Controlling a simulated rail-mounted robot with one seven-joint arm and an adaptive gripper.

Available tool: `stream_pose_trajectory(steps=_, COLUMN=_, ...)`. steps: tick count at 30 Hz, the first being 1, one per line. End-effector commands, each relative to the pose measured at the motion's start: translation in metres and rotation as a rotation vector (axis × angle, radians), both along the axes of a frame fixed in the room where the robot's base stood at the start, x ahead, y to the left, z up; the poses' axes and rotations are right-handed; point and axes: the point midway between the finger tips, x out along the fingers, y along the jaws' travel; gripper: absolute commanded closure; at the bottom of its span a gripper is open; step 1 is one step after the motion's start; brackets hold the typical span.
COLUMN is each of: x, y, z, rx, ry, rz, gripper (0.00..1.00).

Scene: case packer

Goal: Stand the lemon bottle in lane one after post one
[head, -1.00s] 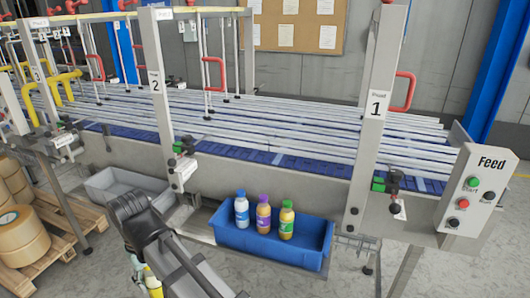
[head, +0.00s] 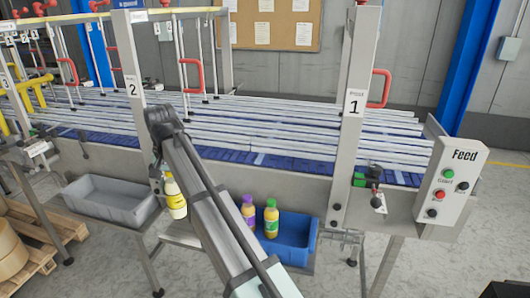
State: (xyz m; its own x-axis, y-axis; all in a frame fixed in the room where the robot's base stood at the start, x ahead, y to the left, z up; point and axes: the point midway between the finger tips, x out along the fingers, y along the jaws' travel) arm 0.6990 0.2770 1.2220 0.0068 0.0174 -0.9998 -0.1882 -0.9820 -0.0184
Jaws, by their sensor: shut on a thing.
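The bottle is in front of the conveyor's side, near post two (head: 133,85) and below the belt level. Post one (head: 356,110), a grey upright with a "1" sign, stands to the right. The lanes (head: 290,143) run between long white rails over a blue belt; no lane number is readable.
A grey bin (head: 105,209) stands to the left. The Feed panel (head: 450,185) is at the right end. Red handles and posts rise along the conveyor.

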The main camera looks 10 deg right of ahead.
Motion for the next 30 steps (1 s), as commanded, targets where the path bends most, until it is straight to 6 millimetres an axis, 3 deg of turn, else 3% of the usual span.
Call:
stream_pose_trajectory(steps=1, x=0.026, y=-0.015, z=0.015, rx=0.002, ry=-0.001, rz=-0.073, gripper=0.91)
stream_pose_trajectory(steps=9, x=0.113, y=-0.109, z=0.07, rx=0.011, ry=0.0, rz=-0.458, gripper=0.91)
stream_pose_trajectory(steps=15, x=0.166, y=-0.188, z=0.11, rx=0.018, ry=0.001, rz=-0.73, gripper=0.91)
stream_pose_trajectory(steps=21, x=0.202, y=-0.258, z=0.142, rx=0.022, ry=0.003, rz=-0.947, gripper=0.91)
stream_pose_trajectory(steps=28, x=0.239, y=-0.281, z=0.147, rx=0.002, ry=0.01, rz=-0.981, gripper=0.91)
stream_pose_trajectory(steps=30, x=0.246, y=-0.279, z=0.143, rx=-0.006, ry=0.012, rz=-0.964, gripper=0.91)
